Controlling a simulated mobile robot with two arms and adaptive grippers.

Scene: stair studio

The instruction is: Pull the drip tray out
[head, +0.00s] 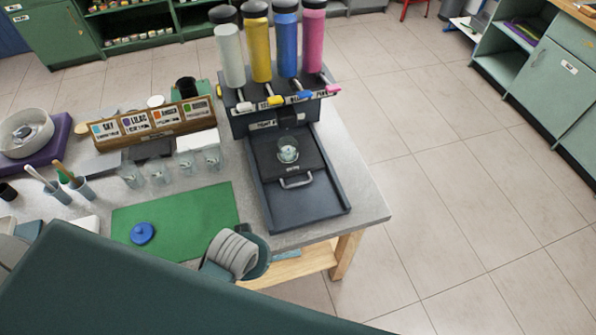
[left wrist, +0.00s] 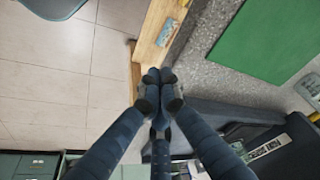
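The dark drip tray (head: 282,168) sits at the front of the dispenser (head: 275,118), inside a longer dark base frame (head: 305,212) on the counter. A pale curved handle (head: 297,181) is on its front, and a small clear glass (head: 288,150) stands on it. My left gripper (left wrist: 159,78) has its fingertips together with nothing visible between them. In the left wrist view it is over the counter's wooden edge, beside a dark blue part (left wrist: 228,112) that looks like the base frame. My right gripper is not in view.
Four coloured bottles (head: 286,40) stand on the dispenser. A green mat (head: 175,222) with a blue lid (head: 143,233), several glasses (head: 160,172) and a labelled wooden rack (head: 155,122) lie to its left. The tiled floor (head: 460,190) right of the counter is clear.

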